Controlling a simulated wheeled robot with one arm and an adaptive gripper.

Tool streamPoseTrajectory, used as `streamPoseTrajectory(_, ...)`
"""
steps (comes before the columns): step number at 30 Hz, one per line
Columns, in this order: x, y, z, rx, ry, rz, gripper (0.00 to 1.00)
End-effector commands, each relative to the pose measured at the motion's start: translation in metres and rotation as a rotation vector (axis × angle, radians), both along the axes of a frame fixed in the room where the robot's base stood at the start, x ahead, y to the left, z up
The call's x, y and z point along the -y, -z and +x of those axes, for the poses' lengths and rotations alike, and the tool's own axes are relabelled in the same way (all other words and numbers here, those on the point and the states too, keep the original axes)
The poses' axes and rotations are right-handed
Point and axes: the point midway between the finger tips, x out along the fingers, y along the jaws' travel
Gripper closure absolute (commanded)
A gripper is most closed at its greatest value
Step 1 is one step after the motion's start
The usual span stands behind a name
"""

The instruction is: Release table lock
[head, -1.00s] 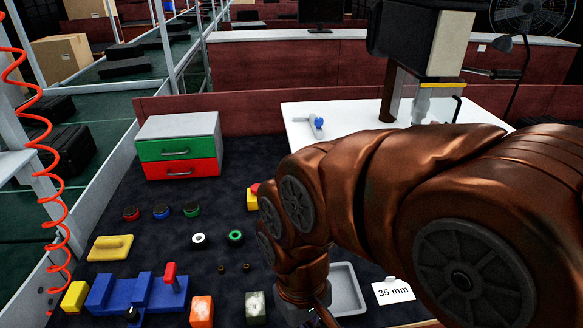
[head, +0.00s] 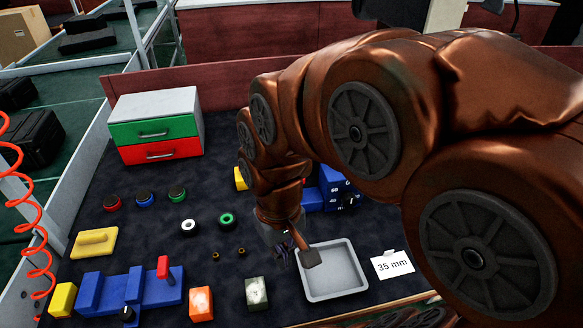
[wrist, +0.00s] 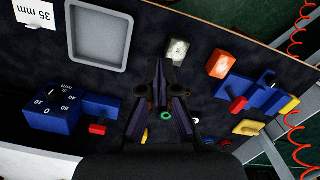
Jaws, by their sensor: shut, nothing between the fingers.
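No part is marked as the table lock, and I cannot tell which part it is. A blue fixture (head: 98,294) with an upright red lever (head: 163,268) stands at the front left of the dark table. A blue box with a numbered dial (head: 340,186) is partly hidden behind my arm. In the wrist view the dial box (wrist: 48,112) is at left, with a red handle (wrist: 97,129) beside it. My gripper (head: 283,256) is above the table near the tray's left edge. In the wrist view my gripper (wrist: 159,66) is shut and empty, between the dial box and the fixture.
An empty grey tray (head: 333,290) and a "35 mm" card (head: 393,266) lie at front right. An orange block (head: 201,304), a grey-white block (head: 257,293) and a yellow block (head: 62,299) stand along the front. Red and green drawers (head: 158,152) stand at the back left.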

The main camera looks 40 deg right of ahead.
Motion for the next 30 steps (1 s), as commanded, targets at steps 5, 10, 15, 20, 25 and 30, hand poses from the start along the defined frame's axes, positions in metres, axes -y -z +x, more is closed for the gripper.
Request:
streamPoseTrajectory(5,0.031,-0.001,0.069,0.084,0.077,-0.005,1.0)
streamPoseTrajectory(10,0.069,0.004,0.13,0.166,0.143,-0.017,1.0)
streamPoseTrajectory(15,0.118,0.011,0.185,0.251,0.213,-0.039,1.0)
streamPoseTrajectory(20,0.167,0.02,0.226,0.319,0.27,-0.064,1.0)
streamPoseTrajectory(25,0.206,0.027,0.252,0.371,0.314,-0.087,1.0)
streamPoseTrajectory(30,0.223,0.032,0.261,0.393,0.331,-0.098,1.0)
